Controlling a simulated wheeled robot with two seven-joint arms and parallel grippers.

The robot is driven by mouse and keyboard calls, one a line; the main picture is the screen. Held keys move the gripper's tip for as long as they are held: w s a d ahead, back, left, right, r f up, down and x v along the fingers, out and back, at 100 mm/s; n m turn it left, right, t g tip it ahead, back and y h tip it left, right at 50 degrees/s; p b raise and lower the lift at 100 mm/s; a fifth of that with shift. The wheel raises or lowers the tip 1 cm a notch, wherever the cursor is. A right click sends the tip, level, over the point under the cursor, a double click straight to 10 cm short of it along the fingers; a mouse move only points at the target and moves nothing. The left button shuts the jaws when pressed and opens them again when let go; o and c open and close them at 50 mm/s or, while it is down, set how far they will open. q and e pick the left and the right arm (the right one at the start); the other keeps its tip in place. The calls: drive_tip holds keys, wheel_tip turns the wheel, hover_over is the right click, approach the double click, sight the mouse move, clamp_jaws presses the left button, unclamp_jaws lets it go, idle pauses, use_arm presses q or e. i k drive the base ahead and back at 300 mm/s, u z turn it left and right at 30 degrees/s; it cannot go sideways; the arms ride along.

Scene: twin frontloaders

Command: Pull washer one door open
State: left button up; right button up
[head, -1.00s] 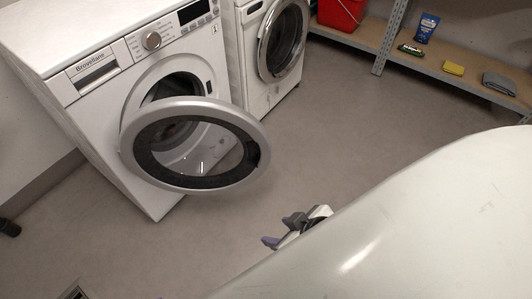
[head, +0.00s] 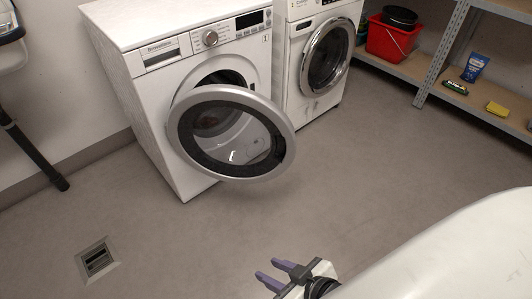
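The washer (head: 150,92) with a number 1 label stands at the upper left, white, with its drawer, dial and display on the front. Its round door (head: 186,154), a silver ring with a dark glass rim, stands swung open toward me, the free edge with the latch at the right. The drum opening shows partly behind it. My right gripper (head: 268,280) is at the bottom, well below and in front of the door, touching nothing. Its two purple fingers are apart with nothing between them. My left gripper is not in view.
A second machine (head: 290,75), its round door shut, stands to the right. A shelf (head: 440,92) holds a red bucket (head: 386,42), a blue pouch (head: 475,66) and a yellow sponge (head: 497,108). A floor drain (head: 115,267) lies lower left. The floor ahead is clear.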

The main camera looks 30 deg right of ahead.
sight(231, 134)
drive_tip(key=u, duration=1)
drive_tip(key=i, duration=1.15)
drive_tip(key=z, duration=1.95)
